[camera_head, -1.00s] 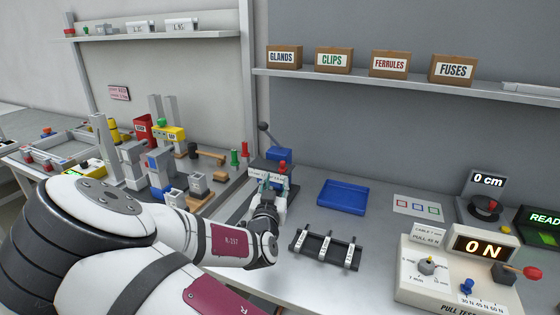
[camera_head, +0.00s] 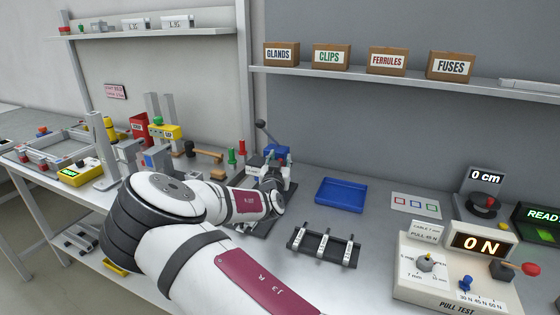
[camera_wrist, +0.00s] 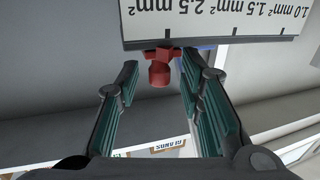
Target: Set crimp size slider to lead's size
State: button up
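The crimp press, with a blue body (camera_head: 277,151) and a dark lever, stands at the back of the bench in the head view. My gripper (camera_head: 274,168) is at its front and hides part of it. In the wrist view the slider's white size scale (camera_wrist: 215,18) appears upside down, with 1.0, 1.5 and 2.5 mm² legible and another label cut off. A red slider knob (camera_wrist: 160,70) hangs at the scale's edge, left of the 2.5 label. My gripper (camera_wrist: 165,88) is open, its green-padded fingers on either side of the knob with gaps visible. The lead's size is not readable.
A black rack (camera_head: 325,246) with three pale tagged pieces lies in front of an empty blue tray (camera_head: 341,194). A pull tester (camera_head: 460,270) is at right. Red and green posts and other fixtures crowd the bench left of the press.

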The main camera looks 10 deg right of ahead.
jog(key=shift+c, duration=0.3)
grip_shut()
jog(key=shift+w, duration=0.1)
jog(key=w+a+b, duration=0.1)
jog(key=a, duration=0.1)
jog(key=w+a+b, duration=0.1)
jog(key=b, duration=0.1)
jog(key=shift+w+a, duration=0.4)
jog(key=shift+o, duration=0.3)
grip_release()
